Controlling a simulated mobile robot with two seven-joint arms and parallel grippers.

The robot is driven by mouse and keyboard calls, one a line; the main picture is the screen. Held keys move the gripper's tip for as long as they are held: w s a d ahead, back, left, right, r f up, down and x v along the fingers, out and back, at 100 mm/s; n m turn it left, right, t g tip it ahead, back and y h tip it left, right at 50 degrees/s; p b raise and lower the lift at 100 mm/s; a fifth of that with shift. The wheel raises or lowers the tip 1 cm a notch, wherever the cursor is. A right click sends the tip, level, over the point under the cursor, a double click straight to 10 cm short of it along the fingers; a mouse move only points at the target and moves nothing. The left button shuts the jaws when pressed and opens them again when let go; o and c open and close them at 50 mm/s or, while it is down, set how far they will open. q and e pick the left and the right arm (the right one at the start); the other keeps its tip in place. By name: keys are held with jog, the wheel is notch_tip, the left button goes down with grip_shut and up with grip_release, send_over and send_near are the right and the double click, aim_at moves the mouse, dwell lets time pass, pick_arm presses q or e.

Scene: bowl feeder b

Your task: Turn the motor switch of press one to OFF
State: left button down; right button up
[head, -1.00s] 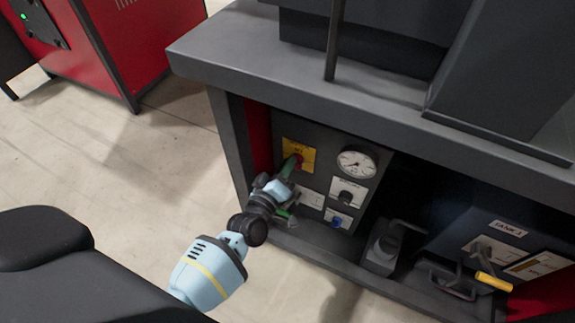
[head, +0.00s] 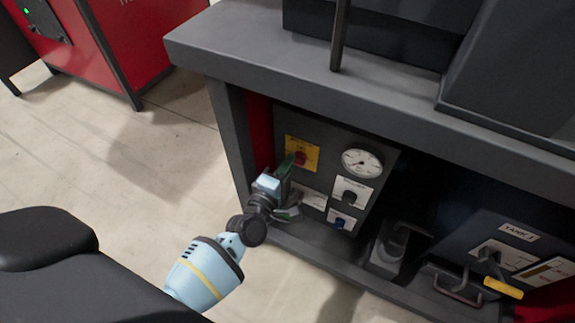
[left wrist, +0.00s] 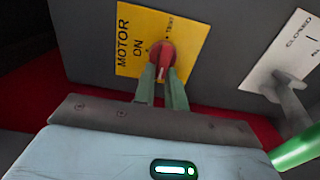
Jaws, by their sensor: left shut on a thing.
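The motor switch is a red knob (left wrist: 162,58) on a yellow plate (left wrist: 128,45) marked MOTOR and ON in the left wrist view. In the head view the knob (head: 300,158) sits at the upper left of the dark panel under the press top. My left gripper (left wrist: 162,78) has its green fingers shut on the red knob, one on each side. It also shows in the head view (head: 290,172), coming from the lower left. The fingers hide part of the knob and plate. My right gripper is not in view.
A pressure gauge (head: 362,163) and a black knob (head: 349,196) are right of the switch, with a blue knob (head: 339,223) below. A yellow-handled lever (head: 503,288) is at the lower right. The press top (head: 300,75) overhangs the panel. Open floor (head: 130,190) lies left.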

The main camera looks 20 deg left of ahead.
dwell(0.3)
pick_arm(q)
jog(key=c, duration=1.7)
grip_release()
jog(key=shift+o, duration=1.3)
jog(key=s+p, duration=0.2)
jog(key=s, duration=0.6)
jog(key=shift+w+a, duration=0.1)
